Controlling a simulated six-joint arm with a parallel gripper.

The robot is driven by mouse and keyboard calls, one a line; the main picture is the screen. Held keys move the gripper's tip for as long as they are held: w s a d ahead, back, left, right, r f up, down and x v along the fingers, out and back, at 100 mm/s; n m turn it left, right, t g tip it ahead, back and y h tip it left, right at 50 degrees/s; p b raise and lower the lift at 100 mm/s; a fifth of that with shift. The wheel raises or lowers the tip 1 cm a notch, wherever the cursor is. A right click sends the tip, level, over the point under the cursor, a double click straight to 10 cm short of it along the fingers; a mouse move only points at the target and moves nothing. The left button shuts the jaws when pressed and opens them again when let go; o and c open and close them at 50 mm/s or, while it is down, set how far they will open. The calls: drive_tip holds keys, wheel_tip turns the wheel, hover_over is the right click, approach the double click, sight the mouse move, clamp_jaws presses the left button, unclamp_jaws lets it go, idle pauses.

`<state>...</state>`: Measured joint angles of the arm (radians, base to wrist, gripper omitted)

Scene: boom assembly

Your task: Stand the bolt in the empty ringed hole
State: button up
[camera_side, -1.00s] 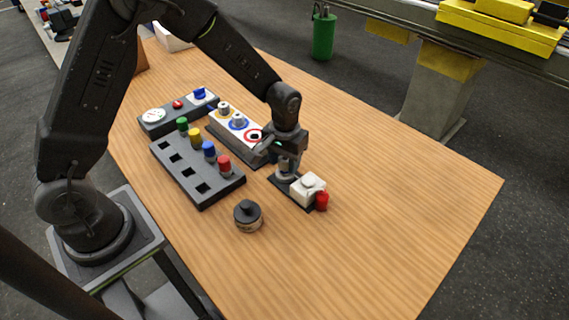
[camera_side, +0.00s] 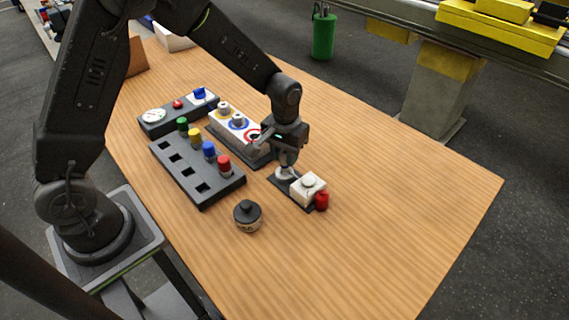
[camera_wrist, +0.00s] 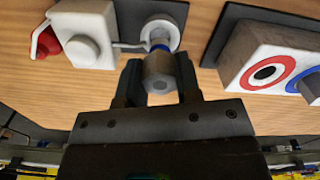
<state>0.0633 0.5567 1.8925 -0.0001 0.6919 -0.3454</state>
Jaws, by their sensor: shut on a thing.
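A grey bolt (camera_wrist: 160,72) with a blue band below its head is held between the two fingers of my gripper (camera_wrist: 158,85) in the wrist view. It is over a round pale holder (camera_wrist: 163,25); I cannot tell whether its lower end is clear of it. In the side view my gripper (camera_side: 287,160) is over this holder, to the right of the ringed block (camera_side: 261,152). The empty hole is the dark centre of the red ring (camera_wrist: 265,73), nearest my gripper. The blue ring (camera_side: 240,124) and the yellow ring (camera_side: 225,111) each hold a standing grey bolt.
A white block (camera_side: 308,188) with a red knob (camera_side: 321,201) stands close beside the holder. The table's right side is clear.

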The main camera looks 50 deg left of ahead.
drive_tip(key=shift+r, duration=2.1)
drive_tip(key=a+r, duration=0.5)
drive_tip(key=a, duration=0.7)
drive_tip(key=shift+w+a+f, duration=0.15)
drive_tip(key=shift+f, duration=1.05)
drive_tip(key=shift+w+a+f, duration=0.1)
drive_tip(key=shift+f, duration=1.1)
drive_tip(key=shift+f, duration=0.9)
drive_tip(key=shift+f, duration=0.7)
drive_tip(key=o, duration=1)
